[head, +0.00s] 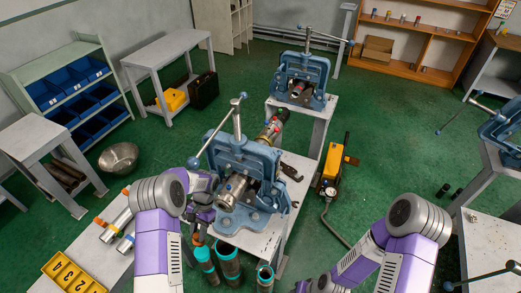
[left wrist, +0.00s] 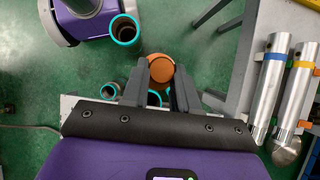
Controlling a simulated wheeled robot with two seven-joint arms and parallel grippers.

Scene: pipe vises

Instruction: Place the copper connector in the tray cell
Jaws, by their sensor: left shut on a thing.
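The copper connector (left wrist: 160,68) is a round orange-brown piece between the two dark fingers of my left gripper (left wrist: 162,80) in the left wrist view. The fingers are shut on it, with floor and pipes below. In the head view my left gripper (head: 200,222) is in front of the near vise, partly hidden by my arm. A yellow tray with numbered cells (head: 73,272) lies on the light table at the lower left, left of my left gripper. The digits 4 and 2 show on it. My right arm reaches the bottom edge, and its fingers do not show.
A blue pipe vise (head: 232,160) clamps a metal pipe on the middle bench, with another vise (head: 302,80) behind. Dark pipes with teal rims (head: 228,262) stand on the floor below. Silver pipes with coloured bands (left wrist: 273,80) lie on the left table. A yellow pump (head: 332,165) stands right.

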